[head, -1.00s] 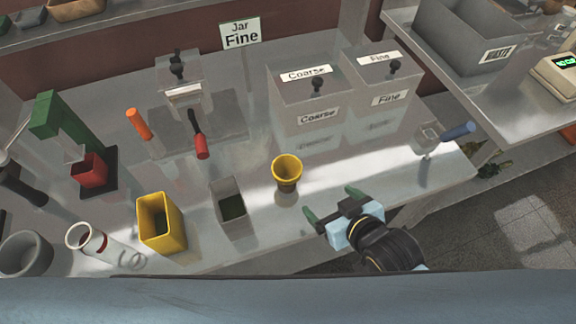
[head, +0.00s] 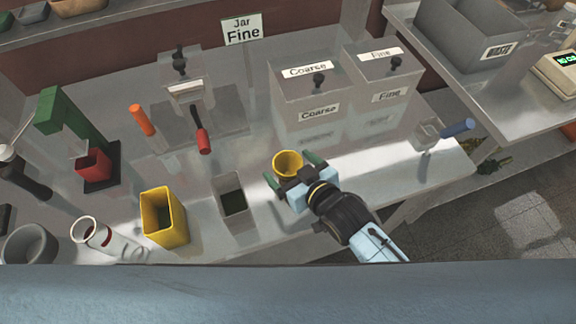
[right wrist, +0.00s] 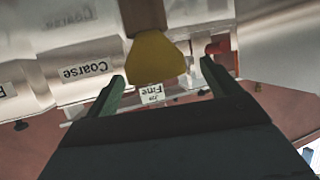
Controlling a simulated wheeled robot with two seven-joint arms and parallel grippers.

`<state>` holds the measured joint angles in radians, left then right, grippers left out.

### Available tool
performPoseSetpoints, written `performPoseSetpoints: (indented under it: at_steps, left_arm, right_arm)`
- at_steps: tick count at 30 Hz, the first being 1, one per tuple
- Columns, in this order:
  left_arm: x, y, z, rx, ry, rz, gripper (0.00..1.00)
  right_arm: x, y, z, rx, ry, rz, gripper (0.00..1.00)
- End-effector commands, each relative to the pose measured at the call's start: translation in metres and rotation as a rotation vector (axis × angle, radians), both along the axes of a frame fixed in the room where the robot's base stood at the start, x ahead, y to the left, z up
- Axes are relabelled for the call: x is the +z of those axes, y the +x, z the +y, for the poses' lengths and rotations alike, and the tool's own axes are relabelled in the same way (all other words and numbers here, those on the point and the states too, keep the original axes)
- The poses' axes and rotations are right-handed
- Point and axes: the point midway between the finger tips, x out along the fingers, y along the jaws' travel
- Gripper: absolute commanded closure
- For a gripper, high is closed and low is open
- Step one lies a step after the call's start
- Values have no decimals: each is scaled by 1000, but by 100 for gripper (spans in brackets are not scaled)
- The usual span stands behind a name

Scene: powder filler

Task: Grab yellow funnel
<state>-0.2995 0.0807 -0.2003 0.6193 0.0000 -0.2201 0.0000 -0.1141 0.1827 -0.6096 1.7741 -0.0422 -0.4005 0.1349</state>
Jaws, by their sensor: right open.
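The yellow funnel (head: 288,163) stands on the metal table, round rim up, in front of the Coarse box. My right gripper (head: 293,168) is at the funnel in the head view, with one green finger on each side of it and its lower part hidden behind the gripper. In the right wrist view the funnel (right wrist: 155,60) shows ahead, between the lines of the two open fingers (right wrist: 162,88), with gaps on both sides. I cannot tell whether a finger touches it. My left gripper is not in view.
A yellow square container (head: 165,215) and a grey one (head: 235,200) stand left of the funnel. The Coarse box (head: 310,95) and Fine box (head: 380,85) stand behind it. A blue-handled scoop (head: 455,129) lies at the right. The table between scoop and funnel is clear.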

Motion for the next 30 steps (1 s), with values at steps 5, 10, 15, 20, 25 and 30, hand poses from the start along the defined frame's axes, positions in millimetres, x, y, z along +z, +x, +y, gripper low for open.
performPoseSetpoints:
  at_steps: [5,10,15,20,25,30]
  left_arm:
    - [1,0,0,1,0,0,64]
    - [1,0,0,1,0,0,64]
    - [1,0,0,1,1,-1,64]
    - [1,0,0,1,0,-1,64]
    - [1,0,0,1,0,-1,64]
    - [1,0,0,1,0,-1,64]
  right_arm:
    - [-13,20,7,0,-1,-1,11]
    - [-20,32,16,0,0,0,11]
    - [-21,33,17,0,0,0,11]
    - [-21,33,17,0,1,1,17]
    - [-21,33,17,0,1,1,39]
    - [-21,33,17,0,1,1,59]
